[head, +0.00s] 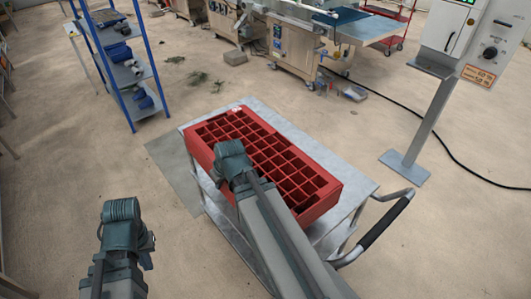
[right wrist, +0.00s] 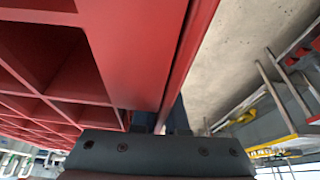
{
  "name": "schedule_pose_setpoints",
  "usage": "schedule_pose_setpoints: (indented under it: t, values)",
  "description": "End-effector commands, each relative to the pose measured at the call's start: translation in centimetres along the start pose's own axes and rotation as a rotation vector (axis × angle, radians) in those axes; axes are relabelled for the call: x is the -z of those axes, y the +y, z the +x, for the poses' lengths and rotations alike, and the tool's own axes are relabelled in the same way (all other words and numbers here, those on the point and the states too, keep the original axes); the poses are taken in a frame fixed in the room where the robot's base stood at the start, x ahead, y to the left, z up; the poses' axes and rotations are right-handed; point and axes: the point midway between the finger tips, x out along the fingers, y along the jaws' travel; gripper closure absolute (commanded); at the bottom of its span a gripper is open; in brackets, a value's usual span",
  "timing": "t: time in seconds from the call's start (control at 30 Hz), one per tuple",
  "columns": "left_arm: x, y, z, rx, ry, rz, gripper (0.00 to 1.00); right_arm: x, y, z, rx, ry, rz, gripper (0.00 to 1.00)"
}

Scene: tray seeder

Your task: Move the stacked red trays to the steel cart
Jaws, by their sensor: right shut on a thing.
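A red tray (head: 322,207) with a grid of square cells is over the top of the steel cart (head: 357,178). I cannot tell how many trays are stacked, or whether they rest fully on the cart. My right arm reaches across the tray, and my right gripper (head: 232,160) is at its near left long edge, fingers hidden in the head view. In the right wrist view, the right gripper (right wrist: 160,118) is shut on the red wall of the tray (right wrist: 130,45). My left gripper (head: 125,225) hangs apart at lower left, its fingers not clearly shown.
The cart's black push handle (head: 385,222) is at right. A grey post with a control box (head: 462,35) stands beyond it. A blue shelf rack (head: 120,62) is at upper left, and wooden workbenches (head: 297,50) are behind. The floor left of the cart is mostly clear.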

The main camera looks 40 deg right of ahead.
Motion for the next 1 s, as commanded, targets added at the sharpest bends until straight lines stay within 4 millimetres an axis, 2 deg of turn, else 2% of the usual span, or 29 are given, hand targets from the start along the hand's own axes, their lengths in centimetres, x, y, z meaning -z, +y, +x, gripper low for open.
schedule_pose_setpoints:
  t: [0.17, 0.63, 0.8, 1.0]
  values:
    - [0.0, 0.0, 0.2, 0.0, 0.0, 0.0, 1.0, 1.6, 1.6, 0.8, -0.003, 0.001, 0.0, 1.0]
    - [0.1, 0.1, 1.1, 0.0, 0.0, 0.0, 1.0, 7.7, 8.8, 4.4, -0.003, 0.002, 0.0, 1.0]
    - [0.1, 0.1, 1.3, 0.0, 0.0, 0.0, 1.0, 8.8, 10.2, 5.1, -0.003, 0.001, -0.002, 1.0]
    - [0.1, 0.1, 1.3, 0.0, 0.0, 0.0, 1.0, 9.0, 10.6, 5.2, -0.002, 0.001, -0.002, 1.0]
